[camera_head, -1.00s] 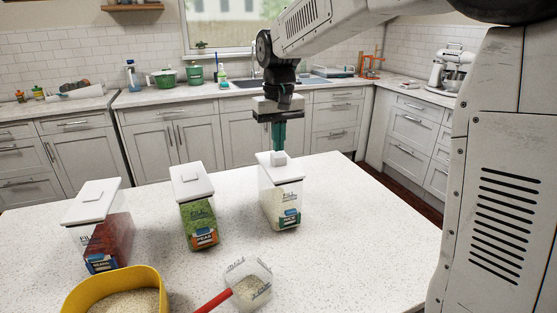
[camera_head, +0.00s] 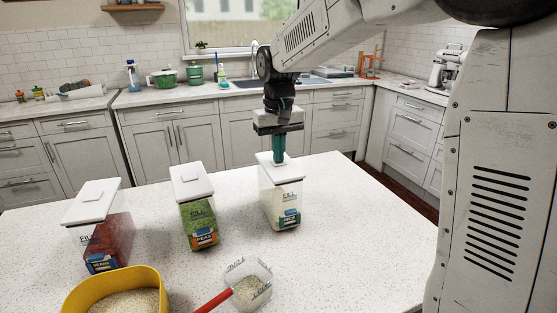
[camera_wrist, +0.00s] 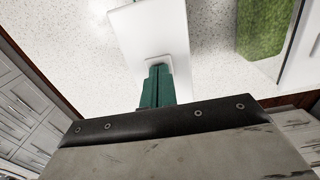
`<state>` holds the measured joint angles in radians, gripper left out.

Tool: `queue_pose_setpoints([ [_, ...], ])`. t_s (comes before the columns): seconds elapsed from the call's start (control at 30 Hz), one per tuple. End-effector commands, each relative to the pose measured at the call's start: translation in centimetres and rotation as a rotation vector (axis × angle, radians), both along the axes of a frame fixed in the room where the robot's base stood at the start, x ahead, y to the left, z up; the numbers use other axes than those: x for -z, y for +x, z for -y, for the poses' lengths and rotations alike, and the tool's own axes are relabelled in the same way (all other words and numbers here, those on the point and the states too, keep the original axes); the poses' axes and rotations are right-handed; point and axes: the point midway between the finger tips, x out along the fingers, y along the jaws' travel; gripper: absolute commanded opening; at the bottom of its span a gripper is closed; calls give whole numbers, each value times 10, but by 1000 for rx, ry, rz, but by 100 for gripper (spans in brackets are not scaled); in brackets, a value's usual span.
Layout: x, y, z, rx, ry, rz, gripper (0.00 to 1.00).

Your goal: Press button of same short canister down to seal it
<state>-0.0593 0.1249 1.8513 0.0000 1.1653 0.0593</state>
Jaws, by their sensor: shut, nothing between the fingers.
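The rice canister (camera_head: 284,205) stands upright on the white speckled counter with its white lid (camera_head: 265,158) on; it is clear, with pale contents and a blue and green label. My gripper (camera_head: 278,160) is shut and empty, pointing straight down over the lid. Its green fingertips are at the lid's button, which they mostly hide in the head view. In the wrist view the fingertips (camera_wrist: 157,72) overlap the square white button (camera_wrist: 159,60) on the lid (camera_wrist: 150,32). I cannot tell how far down the button is.
The peas canister (camera_head: 199,220) and a canister with dark red contents (camera_head: 107,240) stand to the left, both lidded. In front are a yellow bowl (camera_head: 70,297) of grain and a clear measuring cup (camera_head: 262,268) with a red handle (camera_head: 213,301). The counter's right side is clear.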

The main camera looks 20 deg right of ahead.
Motion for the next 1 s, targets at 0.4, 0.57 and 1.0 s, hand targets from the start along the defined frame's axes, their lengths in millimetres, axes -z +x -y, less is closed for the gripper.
queue_pose_setpoints([
  [0.4,-10,0,0,0,0,1,0],
  [0.57,-23,0,0,0,0,1,0],
  [1.0,-58,0,0,0,0,1,0],
])
